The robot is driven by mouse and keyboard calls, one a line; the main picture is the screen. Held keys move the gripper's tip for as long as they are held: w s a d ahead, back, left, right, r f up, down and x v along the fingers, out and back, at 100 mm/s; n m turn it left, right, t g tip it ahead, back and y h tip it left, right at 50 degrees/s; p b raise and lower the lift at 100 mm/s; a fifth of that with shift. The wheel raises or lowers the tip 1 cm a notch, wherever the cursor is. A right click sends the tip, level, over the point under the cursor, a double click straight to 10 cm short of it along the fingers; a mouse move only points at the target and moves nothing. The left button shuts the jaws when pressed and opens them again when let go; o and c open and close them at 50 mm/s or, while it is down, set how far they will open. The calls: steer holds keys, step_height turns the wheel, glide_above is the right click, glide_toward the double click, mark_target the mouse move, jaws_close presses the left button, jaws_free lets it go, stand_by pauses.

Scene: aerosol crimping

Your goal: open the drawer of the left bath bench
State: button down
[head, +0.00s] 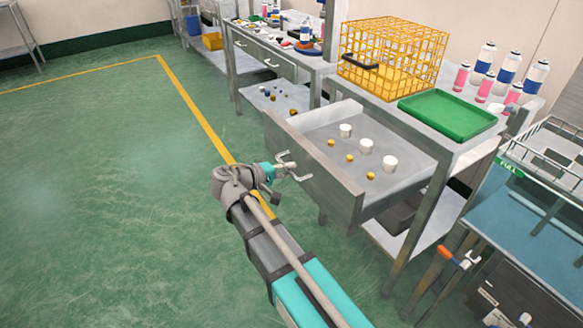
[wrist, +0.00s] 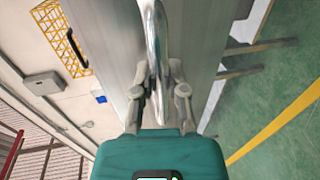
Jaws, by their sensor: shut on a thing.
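A grey drawer (head: 318,172) stands well out from a metal bench (head: 462,142). Inside it are several white cylinders (head: 366,146) and small gold pieces (head: 371,176). My gripper (head: 288,166) is at the outer face of the drawer front. In the wrist view, the fingers of my gripper (wrist: 158,88) are closed around the curved metal handle (wrist: 152,38) of the drawer front (wrist: 198,40). The fingers partly hide the handle. I cannot tell whether this bench is the one named left.
The bench top holds a yellow wire cage (head: 402,50), a green tray (head: 446,114) and several pink, blue and white cans (head: 483,58). Another bench with closed drawers (head: 264,52) is behind. A blue-topped station (head: 545,215) is at right. Green floor (head: 100,200) is clear at left.

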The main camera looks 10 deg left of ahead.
steer(key=shift+w+a, duration=0.1)
steer(key=c, duration=0.8)
jaws_free()
steer(key=shift+o, duration=0.8)
